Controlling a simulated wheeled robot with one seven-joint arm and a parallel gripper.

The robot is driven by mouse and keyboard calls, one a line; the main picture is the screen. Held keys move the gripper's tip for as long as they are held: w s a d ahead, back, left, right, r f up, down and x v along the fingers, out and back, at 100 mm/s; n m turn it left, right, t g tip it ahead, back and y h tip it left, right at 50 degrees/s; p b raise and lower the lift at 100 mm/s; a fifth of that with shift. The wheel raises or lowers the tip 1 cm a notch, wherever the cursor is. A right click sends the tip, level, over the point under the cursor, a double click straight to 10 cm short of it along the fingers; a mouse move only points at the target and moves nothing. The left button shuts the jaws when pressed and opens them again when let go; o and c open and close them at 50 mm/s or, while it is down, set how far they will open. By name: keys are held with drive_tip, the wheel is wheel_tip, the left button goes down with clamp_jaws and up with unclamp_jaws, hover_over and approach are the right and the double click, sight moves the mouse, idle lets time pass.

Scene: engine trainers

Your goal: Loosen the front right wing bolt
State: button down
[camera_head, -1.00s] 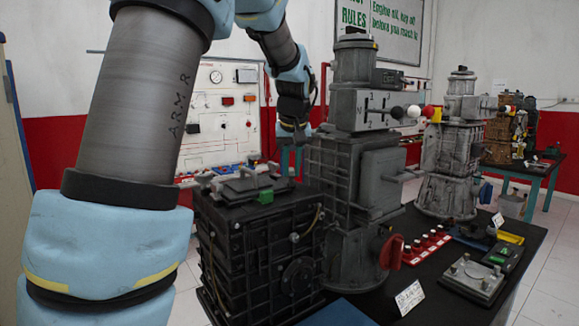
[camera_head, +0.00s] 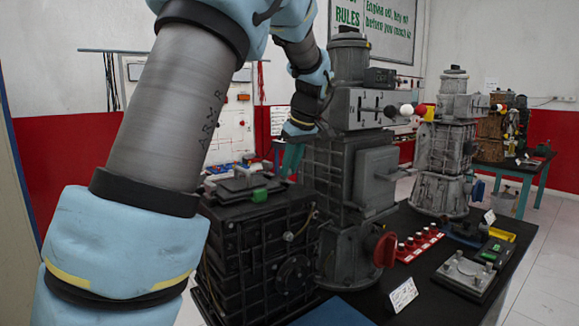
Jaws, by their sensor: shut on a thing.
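My gripper (camera_head: 297,138) is at the lower end of my dark wrist, beyond the right rear of the black engine block and beside the tall grey engine. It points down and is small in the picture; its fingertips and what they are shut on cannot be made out. The black block (camera_head: 262,258) carries a flat grey cover (camera_head: 238,184) with a small green piece (camera_head: 259,195) at its near right edge. No wing bolt can be told clearly in this view, and the far side of the block is hidden.
The tall grey engine (camera_head: 340,160), with a red knob (camera_head: 384,250), stands close right of my gripper. A wall panel (camera_head: 228,120) stands behind.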

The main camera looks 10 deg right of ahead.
idle(0.3)
drive_tip(key=c, duration=0.8)
unclamp_jaws()
drive_tip(key=b+v, duration=0.2)
drive_tip(key=v, duration=0.8)
drive_tip(key=shift+r, duration=0.4)
drive_tip(key=shift+d, duration=0.1)
